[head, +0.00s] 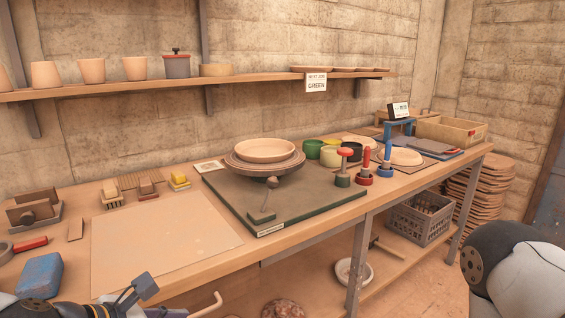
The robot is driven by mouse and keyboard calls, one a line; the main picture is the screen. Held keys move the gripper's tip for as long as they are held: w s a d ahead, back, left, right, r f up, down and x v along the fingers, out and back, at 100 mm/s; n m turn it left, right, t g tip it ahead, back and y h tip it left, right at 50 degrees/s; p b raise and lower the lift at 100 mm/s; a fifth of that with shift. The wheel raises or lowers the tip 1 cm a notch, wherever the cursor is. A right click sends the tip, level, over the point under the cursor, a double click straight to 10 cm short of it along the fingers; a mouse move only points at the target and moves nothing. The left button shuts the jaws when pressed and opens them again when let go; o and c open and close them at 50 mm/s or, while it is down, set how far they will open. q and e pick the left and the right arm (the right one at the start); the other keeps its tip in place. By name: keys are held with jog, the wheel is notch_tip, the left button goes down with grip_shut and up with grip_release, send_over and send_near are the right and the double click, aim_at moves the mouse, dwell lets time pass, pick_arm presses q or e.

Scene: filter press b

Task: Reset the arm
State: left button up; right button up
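My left arm comes in at the bottom left. Part of my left gripper (138,290) shows above the table's front edge as dark, angular pieces; its fingertips are not clear, and whether it is open or shut cannot be told. Nothing is visibly held in it. My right arm (515,262) shows as a black and white rounded link at the lower right, beside the table's right end. My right gripper is outside the view.
The wooden workbench (300,240) holds a pale board (160,237), a blue block (40,276) near the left gripper, a dish on a turntable (265,160), glaze pots and upright tools. A crate (420,217) sits below. A shelf (230,80) holds pots.

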pick_arm(q)
jog(key=s+a+f+m+g+y, duration=0.1)
jog(key=s+f+m+g+y, duration=0.35)
jog(key=s+f+m, duration=1)
jog(key=s+a+f+m+g, duration=0.2)
jog(key=s+f+m, duration=0.1)
jog(key=s+m, duration=0.3)
jog(key=s+a+f+m+g+y, duration=0.1)
jog(key=s+a+f+m+g, duration=0.1)
jog(key=s, duration=0.7)
notch_tip(320, 180, down, 2)
jog(key=a+m, duration=0.1)
jog(key=m, duration=0.2)
jog(key=shift+s+f+m+g, duration=0.15)
jog(key=shift+f+m+g, duration=0.1)
jog(key=shift+m+g, duration=0.1)
